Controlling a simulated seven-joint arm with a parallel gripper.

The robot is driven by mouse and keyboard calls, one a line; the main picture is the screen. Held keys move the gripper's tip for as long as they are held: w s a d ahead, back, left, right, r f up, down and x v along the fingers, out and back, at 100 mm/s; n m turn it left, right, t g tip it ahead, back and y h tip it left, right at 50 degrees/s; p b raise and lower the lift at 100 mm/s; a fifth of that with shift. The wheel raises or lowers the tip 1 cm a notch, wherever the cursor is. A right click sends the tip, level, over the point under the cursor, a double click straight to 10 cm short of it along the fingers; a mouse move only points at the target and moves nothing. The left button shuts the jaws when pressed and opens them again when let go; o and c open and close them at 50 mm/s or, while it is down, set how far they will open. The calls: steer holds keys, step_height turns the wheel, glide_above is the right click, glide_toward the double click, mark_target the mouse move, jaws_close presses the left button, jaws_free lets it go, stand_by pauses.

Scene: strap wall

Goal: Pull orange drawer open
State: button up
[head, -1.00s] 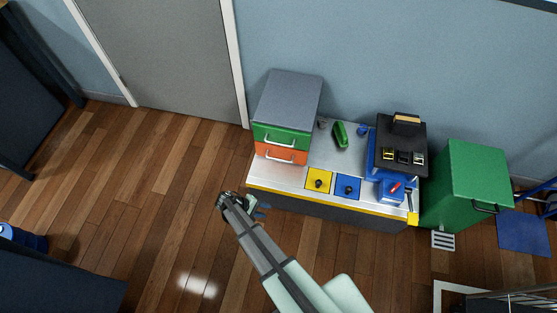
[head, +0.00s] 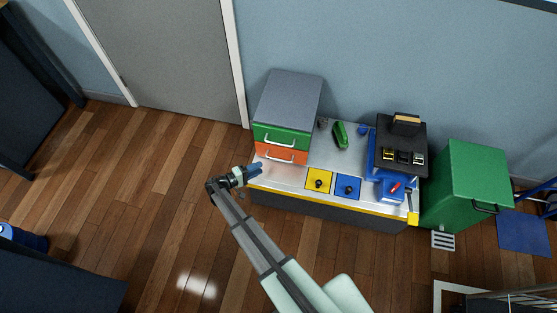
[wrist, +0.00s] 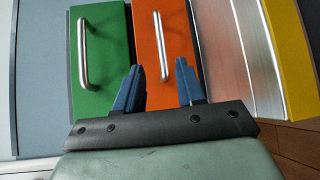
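The orange drawer (head: 270,152) is the lower drawer of a grey-topped cabinet, under the green drawer (head: 270,134). It appears shut, with a silver bar handle (head: 279,159). In the wrist view the orange drawer (wrist: 151,22) stands upright right of the green one, and its handle (wrist: 160,45) lies ahead of my gripper (wrist: 158,64). The two blue fingers are spread apart and empty, with the handle between their lines and beyond the tips. In the head view my gripper (head: 260,168) is in front of the orange drawer, a little below its handle.
The cabinet stands on a metal-topped bench (head: 290,175) with a yellow front edge. Yellow (head: 318,181) and blue (head: 347,186) knobbed panels lie to the right. A green bin (head: 470,180) stands farther right. The wood floor left of the bench is clear.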

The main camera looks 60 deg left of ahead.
mark_target(279, 160)
steer(key=w, duration=0.3)
steer(key=w+f, duration=0.1)
steer(key=w, duration=0.7)
steer(key=shift+w+d+f, duration=0.1)
steer(key=shift+w+f, duration=0.15)
steer(key=shift+f, duration=0.1)
jaws_close()
